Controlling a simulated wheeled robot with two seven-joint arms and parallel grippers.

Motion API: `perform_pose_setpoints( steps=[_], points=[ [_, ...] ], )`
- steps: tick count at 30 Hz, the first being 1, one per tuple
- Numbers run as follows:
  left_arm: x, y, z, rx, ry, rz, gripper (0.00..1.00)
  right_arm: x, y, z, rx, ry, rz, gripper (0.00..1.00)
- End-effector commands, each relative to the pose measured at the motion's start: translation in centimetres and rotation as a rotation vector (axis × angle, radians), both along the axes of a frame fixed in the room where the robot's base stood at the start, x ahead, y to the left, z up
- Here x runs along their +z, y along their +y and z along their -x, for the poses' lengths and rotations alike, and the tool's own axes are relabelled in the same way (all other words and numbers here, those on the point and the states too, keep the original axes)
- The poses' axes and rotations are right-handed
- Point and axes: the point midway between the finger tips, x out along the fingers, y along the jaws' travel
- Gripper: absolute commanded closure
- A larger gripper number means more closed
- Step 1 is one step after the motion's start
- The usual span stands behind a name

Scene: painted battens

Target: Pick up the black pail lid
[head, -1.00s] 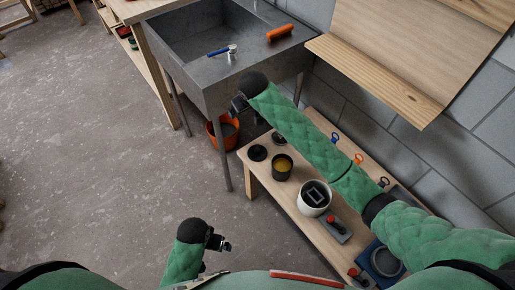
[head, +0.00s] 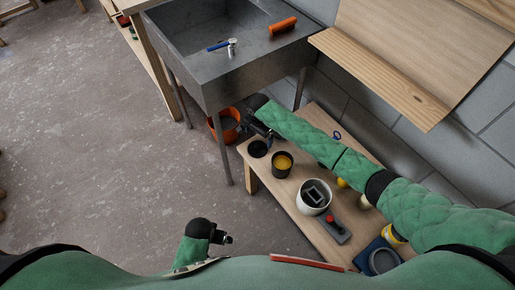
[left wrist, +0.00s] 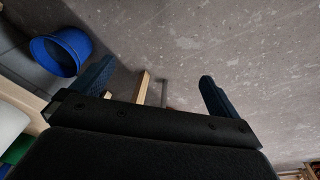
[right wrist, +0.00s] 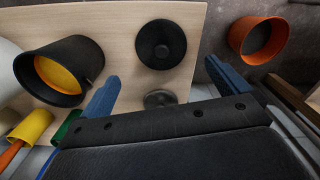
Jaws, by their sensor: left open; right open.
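A round black lid (right wrist: 161,44) with a raised middle lies flat on the wooden bench, near its end. In the head view this black lid (head: 258,149) is beside a black pot with yellow inside (head: 282,163). A second, greyer round disc (right wrist: 160,99) lies closer to my right gripper in the right wrist view; I cannot tell which one is the pail's. My right gripper (right wrist: 161,70) is open and empty, above the bench end with both discs between its finger lines. My left gripper (head: 228,239) is open and empty, low over the floor.
An orange pail (right wrist: 259,40) stands on the floor beyond the bench end. The black pot (right wrist: 60,70) is close to the right gripper's left finger. A grey sink (head: 215,60) stands behind. A white pot (head: 313,197) is further along the bench (head: 285,200). A blue bucket (left wrist: 60,50) is on the floor.

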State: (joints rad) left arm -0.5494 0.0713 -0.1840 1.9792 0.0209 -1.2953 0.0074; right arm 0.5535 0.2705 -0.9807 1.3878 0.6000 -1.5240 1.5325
Motion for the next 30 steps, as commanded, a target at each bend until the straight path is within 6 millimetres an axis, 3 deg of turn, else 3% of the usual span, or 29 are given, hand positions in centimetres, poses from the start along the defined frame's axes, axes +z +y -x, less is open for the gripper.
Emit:
perform_pose_setpoints(
  steps=[14,24,30],
  points=[
    [-2.3,0.2,0.4,0.0,0.003,-0.004,0.0,-2.8,0.0,-0.1,-0.048,0.0,0.001,0.0],
    [-6.9,0.9,1.5,0.001,0.007,-0.013,0.0,-6.2,0.1,-0.2,-0.046,0.001,0.002,0.0],
    [-8.1,1.1,1.9,0.002,0.007,-0.014,0.0,-7.7,0.1,-0.2,-0.046,0.0,0.0,0.0]
  ],
)
